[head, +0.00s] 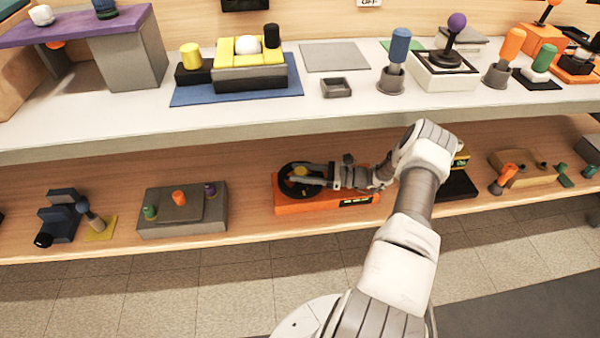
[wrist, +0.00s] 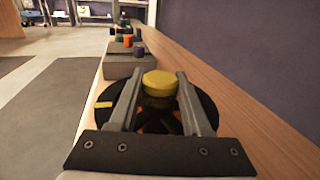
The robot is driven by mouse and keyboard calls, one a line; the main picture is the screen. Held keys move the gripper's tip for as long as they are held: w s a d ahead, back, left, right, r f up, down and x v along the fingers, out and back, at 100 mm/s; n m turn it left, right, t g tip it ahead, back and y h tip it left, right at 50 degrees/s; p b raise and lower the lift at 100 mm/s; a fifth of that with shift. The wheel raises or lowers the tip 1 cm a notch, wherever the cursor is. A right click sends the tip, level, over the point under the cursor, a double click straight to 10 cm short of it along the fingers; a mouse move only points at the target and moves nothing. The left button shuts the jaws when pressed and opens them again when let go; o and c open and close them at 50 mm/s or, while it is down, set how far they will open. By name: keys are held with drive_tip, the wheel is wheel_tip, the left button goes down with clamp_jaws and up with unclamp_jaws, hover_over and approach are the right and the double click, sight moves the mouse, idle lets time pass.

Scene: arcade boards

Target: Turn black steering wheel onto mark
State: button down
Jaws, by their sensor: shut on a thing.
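The black steering wheel (head: 283,184) lies flat on an orange box (head: 308,207) on the lower shelf. In the wrist view its dark rim (wrist: 210,108) shows around my fingers, with a yellow cap (wrist: 160,82) at its middle. A small yellow patch (wrist: 103,104) shows on the left part of the rim. My gripper (head: 303,178) reaches in from the right, low over the wheel. In the wrist view my gripper's two fingers (wrist: 160,78) stand on either side of the cap, shut on the wheel's middle. My gripper hides part of the wheel. I cannot make out a separate target mark.
The upper shelf edge (head: 230,131) runs above and in front of the wheel. Left on the lower shelf stands a grey box (head: 180,227) with coloured pegs. A black-based device (head: 457,187) stands at the right, partly behind my arm.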

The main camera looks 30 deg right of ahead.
drive_tip(key=shift+c, duration=1.8)
unclamp_jaws()
drive_tip(key=p+v, duration=0.1)
drive_tip(key=v, duration=1.5)
drive_tip(key=shift+s+d+p, duration=0.15)
drive_tip(key=shift+d+p, duration=0.15)
drive_tip(key=shift+d, duration=0.05)
drive_tip(key=shift+s+d, duration=0.2)
drive_tip(key=shift+d, duration=0.05)
drive_tip(key=shift+s, duration=0.1)
